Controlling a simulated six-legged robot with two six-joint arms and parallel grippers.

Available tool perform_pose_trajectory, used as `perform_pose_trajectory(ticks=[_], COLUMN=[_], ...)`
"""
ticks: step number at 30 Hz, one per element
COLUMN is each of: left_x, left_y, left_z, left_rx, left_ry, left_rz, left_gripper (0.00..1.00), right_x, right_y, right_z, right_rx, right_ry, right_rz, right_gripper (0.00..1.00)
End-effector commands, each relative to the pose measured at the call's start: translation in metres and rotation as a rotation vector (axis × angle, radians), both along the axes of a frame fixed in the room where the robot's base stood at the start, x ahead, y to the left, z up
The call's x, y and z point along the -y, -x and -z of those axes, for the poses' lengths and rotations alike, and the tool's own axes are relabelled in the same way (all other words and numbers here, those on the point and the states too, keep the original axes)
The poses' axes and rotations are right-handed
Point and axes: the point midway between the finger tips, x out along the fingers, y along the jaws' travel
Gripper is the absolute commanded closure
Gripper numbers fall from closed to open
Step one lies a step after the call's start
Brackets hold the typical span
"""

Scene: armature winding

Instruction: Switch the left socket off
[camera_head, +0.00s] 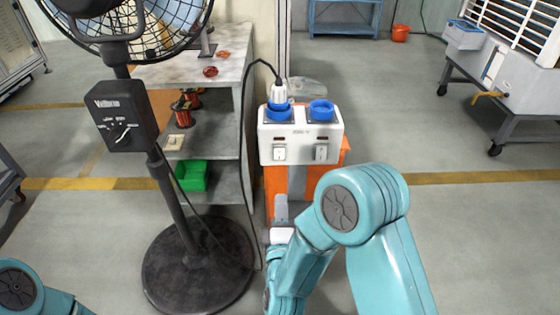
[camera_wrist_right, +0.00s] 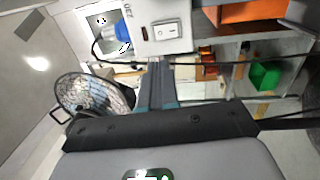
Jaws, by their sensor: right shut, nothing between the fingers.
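A white socket box (camera_head: 301,143) has two blue round sockets and two white rocker switches. A plug (camera_head: 279,95) with a black cable sits in the left socket (camera_head: 279,111); the right socket (camera_head: 321,109) is empty. The left switch (camera_head: 279,153) is below the left socket, the right switch (camera_head: 321,152) below the right one. My right gripper (camera_head: 281,198) is shut and empty, below the left switch in the head view. In the right wrist view its fingertips (camera_wrist_right: 158,65) are near a white rocker switch (camera_wrist_right: 166,31), apparently apart from it. My left gripper is out of view.
A black standing fan (camera_head: 122,115) is at the left. Behind it, a grey shelf (camera_head: 215,143) holds a green bin (camera_head: 191,175) and several coils. An orange stand (camera_head: 276,183) is under the socket box. The floor to the right is mostly free before a wheeled trolley (camera_head: 500,110).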

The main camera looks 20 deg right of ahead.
Motion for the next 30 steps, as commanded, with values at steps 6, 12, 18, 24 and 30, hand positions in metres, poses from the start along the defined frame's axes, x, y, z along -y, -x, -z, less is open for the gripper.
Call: perform_pose_trajectory(ticks=[6,12,18,24,30], left_x=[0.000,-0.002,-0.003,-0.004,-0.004], left_y=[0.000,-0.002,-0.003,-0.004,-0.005], left_z=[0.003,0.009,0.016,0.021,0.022], left_rx=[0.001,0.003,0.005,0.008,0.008], left_ry=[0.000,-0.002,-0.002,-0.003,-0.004], left_rz=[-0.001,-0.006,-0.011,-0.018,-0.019], left_gripper=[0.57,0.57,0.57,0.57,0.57], right_x=[0.008,0.020,0.031,0.038,0.039], right_y=[-0.022,-0.063,-0.103,-0.127,-0.135], right_z=[-0.002,-0.007,-0.012,-0.015,-0.017], right_rx=[0.004,0.006,0.005,0.002,-0.001], right_ry=[-0.003,-0.001,-0.001,-0.002,0.000], right_rz=[0.005,0.006,0.004,0.001,0.000], right_gripper=[1.00,1.00,1.00,1.00,1.00])
